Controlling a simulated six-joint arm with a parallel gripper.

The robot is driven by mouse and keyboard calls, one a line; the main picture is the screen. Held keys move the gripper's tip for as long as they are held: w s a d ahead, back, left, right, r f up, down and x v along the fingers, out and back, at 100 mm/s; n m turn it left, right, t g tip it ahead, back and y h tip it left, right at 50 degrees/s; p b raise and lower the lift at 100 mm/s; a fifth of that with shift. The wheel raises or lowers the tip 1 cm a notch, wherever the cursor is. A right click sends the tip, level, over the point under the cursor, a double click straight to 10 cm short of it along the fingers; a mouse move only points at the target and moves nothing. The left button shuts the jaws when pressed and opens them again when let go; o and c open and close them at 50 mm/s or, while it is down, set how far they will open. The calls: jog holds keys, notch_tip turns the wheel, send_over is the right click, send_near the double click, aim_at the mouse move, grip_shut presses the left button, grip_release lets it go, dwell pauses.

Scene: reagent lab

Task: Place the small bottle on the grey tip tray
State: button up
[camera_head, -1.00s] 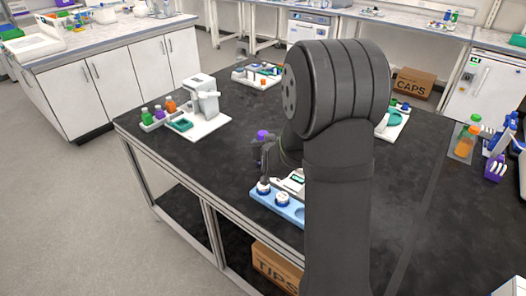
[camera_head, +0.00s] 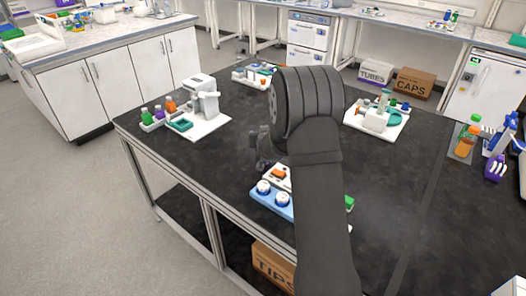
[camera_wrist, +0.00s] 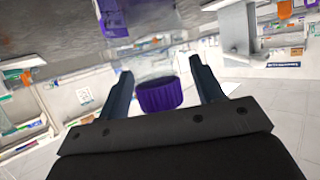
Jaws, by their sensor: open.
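In the wrist view, which looks upside down, a clear small bottle with a ribbed purple cap (camera_wrist: 160,96) lies between the fingers of my gripper (camera_wrist: 161,68). The fingers are apart, with a visible gap between them and the cap. In the head view my gripper (camera_head: 263,150) is over the middle of the black bench, and my arm hides much of that area. I cannot tell for certain which thing is the grey tip tray; a grey mat (camera_head: 459,152) with orange bottles lies at the right.
A blue tray (camera_head: 289,211) with white-and-blue lids sits near the front edge, close to my arm. White trays with devices stand at the left (camera_head: 213,127) and back right (camera_head: 397,125).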

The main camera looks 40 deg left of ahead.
grip_shut()
jog(key=shift+r, duration=0.1)
dwell(0.3)
